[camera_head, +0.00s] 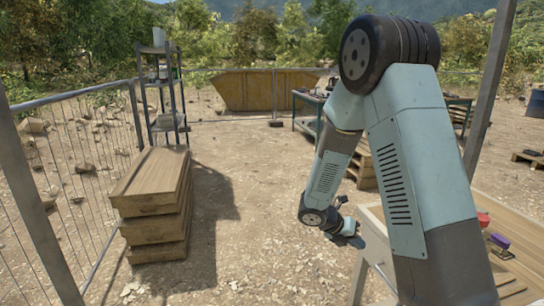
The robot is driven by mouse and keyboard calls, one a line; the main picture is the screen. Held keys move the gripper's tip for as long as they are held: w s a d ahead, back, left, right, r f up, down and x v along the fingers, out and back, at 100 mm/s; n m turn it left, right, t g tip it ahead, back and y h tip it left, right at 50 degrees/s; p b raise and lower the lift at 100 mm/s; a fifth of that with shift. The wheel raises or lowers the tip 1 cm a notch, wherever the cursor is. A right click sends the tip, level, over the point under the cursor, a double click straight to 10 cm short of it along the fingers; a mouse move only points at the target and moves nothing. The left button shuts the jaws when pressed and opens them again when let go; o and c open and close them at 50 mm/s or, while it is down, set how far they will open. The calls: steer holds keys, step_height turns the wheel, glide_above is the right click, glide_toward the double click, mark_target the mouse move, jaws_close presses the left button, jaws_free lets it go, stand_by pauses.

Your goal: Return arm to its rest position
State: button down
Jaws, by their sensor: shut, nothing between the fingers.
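My arm rises from the bottom right, bends at a high elbow and reaches down to the middle of the view. My gripper (358,241) is at its lower end, small and dark. It is shut with nothing in it. It hangs just left of the wooden-topped table (375,228) at the lower right. I cannot tell whether it touches the table edge. My forearm and upper arm hide part of the table and the ground behind.
A red item (483,219) and a purple item (499,241) lie on the table. A stack of wooden boards (152,205) stands left, near a shelf rack (163,95) and wire fence (70,170). A yellow skip (265,90) is behind. Gravel between is open.

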steer(key=s+d+r+m+y, duration=0.1)
steer(key=s+r+m+y, duration=0.1)
steer(key=s+r+m, duration=0.45)
steer(key=s+r+m+y, duration=0.2)
steer(key=s+r+m, duration=0.2)
steer(key=r+m, duration=0.5)
steer(key=s+a+r+m+t+y, duration=0.4)
steer(key=s+r+m+y, duration=0.1)
steer(key=s+r+m, duration=0.8)
steer(key=shift+s+a+m+t, duration=0.15)
steer(key=shift+s+m+t, duration=0.15)
steer(key=shift+s+m, duration=0.4)
